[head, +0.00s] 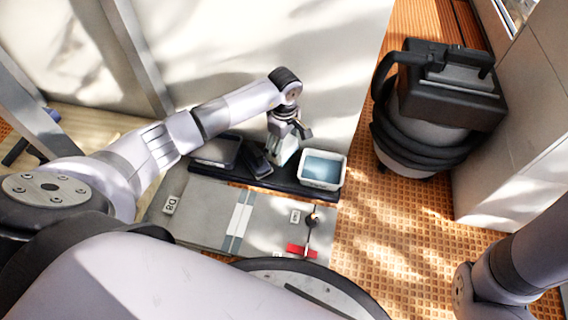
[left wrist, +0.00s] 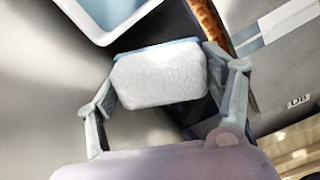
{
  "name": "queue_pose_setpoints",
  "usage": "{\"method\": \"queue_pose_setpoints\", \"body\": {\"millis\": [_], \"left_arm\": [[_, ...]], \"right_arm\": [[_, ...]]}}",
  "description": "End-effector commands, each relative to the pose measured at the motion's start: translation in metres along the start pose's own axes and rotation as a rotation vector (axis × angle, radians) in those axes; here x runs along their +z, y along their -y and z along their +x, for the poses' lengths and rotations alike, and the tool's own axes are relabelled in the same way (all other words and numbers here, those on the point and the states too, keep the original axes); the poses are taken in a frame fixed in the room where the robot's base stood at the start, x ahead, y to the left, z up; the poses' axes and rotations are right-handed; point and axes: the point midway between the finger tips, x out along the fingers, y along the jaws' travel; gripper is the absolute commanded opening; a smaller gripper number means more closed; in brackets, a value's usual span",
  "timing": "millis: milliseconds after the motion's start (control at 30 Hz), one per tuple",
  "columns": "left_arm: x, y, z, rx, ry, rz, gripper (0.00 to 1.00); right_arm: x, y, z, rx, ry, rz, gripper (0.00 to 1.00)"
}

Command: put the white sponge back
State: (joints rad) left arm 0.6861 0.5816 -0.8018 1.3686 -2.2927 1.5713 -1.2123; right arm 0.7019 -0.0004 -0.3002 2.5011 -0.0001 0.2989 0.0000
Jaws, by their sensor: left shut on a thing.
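The white sponge (head: 284,154) is in my left gripper (head: 288,138), over the black tray (head: 263,181) against the wall. The left wrist view shows the sponge (left wrist: 160,76) as a pale block with a thin blue layer, clasped between the two fingers of the left gripper (left wrist: 168,92). I cannot tell whether the sponge touches the tray. A white tub of bluish water (head: 322,169) stands just right of it and shows at the top left of the left wrist view (left wrist: 98,38). My right arm shows at the lower right; its gripper is out of view.
Grey tiles (head: 205,212), a red tool (head: 301,250) and small labels lie in front. A black-and-grey vacuum (head: 435,110) stands right on orange textured flooring.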

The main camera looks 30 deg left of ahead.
Motion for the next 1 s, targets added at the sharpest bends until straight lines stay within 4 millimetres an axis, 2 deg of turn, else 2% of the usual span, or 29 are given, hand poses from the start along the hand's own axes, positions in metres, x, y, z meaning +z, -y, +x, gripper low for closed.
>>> {"method": "queue_pose_setpoints", "body": {"millis": [33, 267, 500, 767, 1000], "left_arm": [[0.000, 0.001, 0.013, -0.002, 0.002, -0.001, 0.51], [0.000, 0.000, 0.026, 0.000, 0.000, 0.000, 0.51], [0.000, 0.001, 0.063, -0.002, 0.001, -0.001, 0.51], [0.000, 0.000, 0.062, 0.000, 0.000, 0.001, 0.51], [-0.001, 0.000, 0.069, 0.000, -0.001, 0.000, 0.51]], "right_arm": [[-0.003, 0.002, -0.009, 0.000, 0.000, 0.000, 0.40], [-0.005, 0.003, -0.016, 0.000, 0.001, 0.000, 0.40], [-0.013, 0.008, -0.039, 0.000, 0.001, 0.000, 0.40], [-0.013, 0.008, -0.038, -0.001, 0.001, 0.000, 0.40], [-0.014, 0.009, -0.042, -0.001, 0.001, 0.000, 0.40]]}}
